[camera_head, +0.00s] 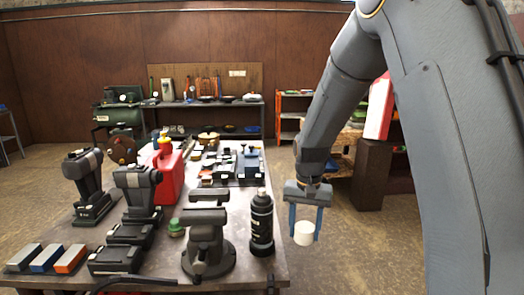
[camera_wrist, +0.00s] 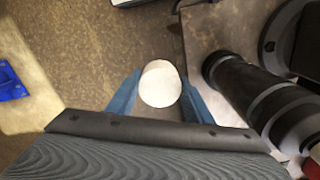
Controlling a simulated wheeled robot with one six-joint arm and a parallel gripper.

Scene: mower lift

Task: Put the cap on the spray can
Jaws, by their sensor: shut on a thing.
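My gripper (camera_head: 304,233) has blue fingers and is shut on a white round cap (camera_head: 304,230), held in the air just off the right edge of the table. In the wrist view the cap (camera_wrist: 160,86) sits between the fingertips of my gripper (camera_wrist: 158,92). The black spray can (camera_head: 262,222) stands upright on the table near its right edge, to the left of the cap and apart from it. The can (camera_wrist: 262,95) also shows at the right in the wrist view. The underside of the cap is hidden.
A dark vise (camera_head: 207,240) stands left of the can. The table (camera_head: 165,232) also bears a red jug (camera_head: 167,178), cordless drills (camera_head: 138,190) and coloured blocks (camera_head: 46,258). The floor (camera_head: 365,240) right of the table is clear.

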